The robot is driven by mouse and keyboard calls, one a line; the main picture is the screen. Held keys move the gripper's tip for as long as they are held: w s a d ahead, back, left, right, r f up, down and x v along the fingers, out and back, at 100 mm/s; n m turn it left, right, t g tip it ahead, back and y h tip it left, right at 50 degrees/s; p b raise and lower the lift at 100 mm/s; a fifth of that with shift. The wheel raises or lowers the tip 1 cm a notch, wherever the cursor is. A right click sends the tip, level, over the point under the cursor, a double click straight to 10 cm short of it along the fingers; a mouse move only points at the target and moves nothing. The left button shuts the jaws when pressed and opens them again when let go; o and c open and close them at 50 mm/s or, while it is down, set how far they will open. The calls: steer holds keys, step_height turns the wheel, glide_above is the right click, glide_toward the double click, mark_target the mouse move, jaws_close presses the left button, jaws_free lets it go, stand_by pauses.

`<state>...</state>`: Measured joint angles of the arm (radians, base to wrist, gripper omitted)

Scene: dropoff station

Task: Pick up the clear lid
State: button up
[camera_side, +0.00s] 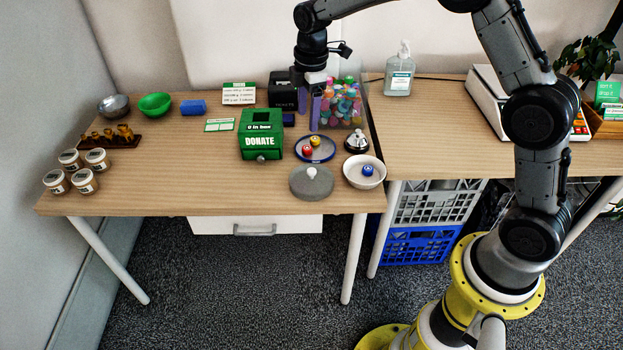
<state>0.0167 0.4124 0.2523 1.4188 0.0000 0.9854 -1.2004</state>
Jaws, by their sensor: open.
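The clear lid (298,184) is a round, greyish see-through disc with a white knob on top. It lies on the wooden table near the front edge, in front of a blue-rimmed plate. My gripper (309,108) points down with its two purple fingers apart and nothing seen between them. It is behind the lid in the picture, above the back part of the table, close to the clear bin of colourful items. Its exact height above the table is hard to tell.
A green donate box (261,138) stands left of the lid. The blue-rimmed plate (329,152) with small knobs is behind it. A white bowl (364,182) is at right, a silver bell (356,140) behind that. The clear bin (343,105) stands beside my gripper.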

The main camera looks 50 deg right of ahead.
glide_above(311, 170)
steer(key=shift+g, duration=0.4)
steer(key=f, duration=1.1)
steer(key=shift+s+a+f, duration=0.15)
steer(key=shift+a+f, duration=0.05)
steer(key=shift+a, duration=0.15)
steer(key=shift+d+f, duration=0.2)
steer(key=shift+f, duration=1.35)
steer(key=shift+d+f, duration=0.2)
steer(key=shift+f, duration=1.3)
jaws_close()
